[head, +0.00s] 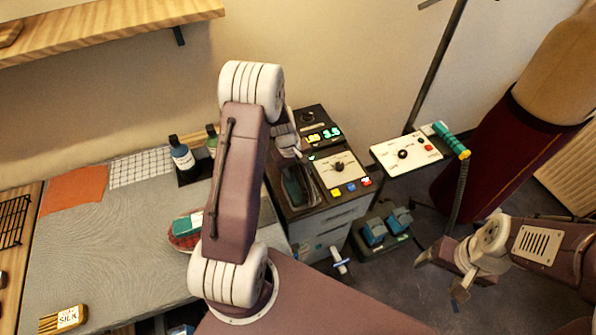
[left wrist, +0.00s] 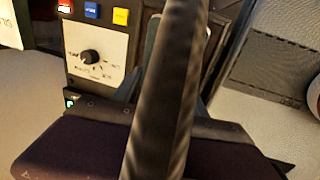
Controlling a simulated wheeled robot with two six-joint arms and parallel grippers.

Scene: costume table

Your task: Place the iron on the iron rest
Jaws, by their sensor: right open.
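I cannot pick out the iron for certain. A teal-topped object with a red base (head: 186,226) lies on the grey work surface (head: 110,215), partly covered by my left arm. A dark recessed tray (head: 298,188) with a pale rim is set in the control station beside a knob panel; it may be the iron rest. In the left wrist view a blurred dark bar crosses in front of the knob panel (left wrist: 95,58). My right gripper (head: 440,277) is open and empty over the floor.
A silk box (head: 64,319) lies at front left, and a black wire grid (head: 13,222) at the left edge. Bottles (head: 182,157) stand at the back. A white panel (head: 405,153) with a teal handle and hose, and blue pedals (head: 386,229), are right of the station.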

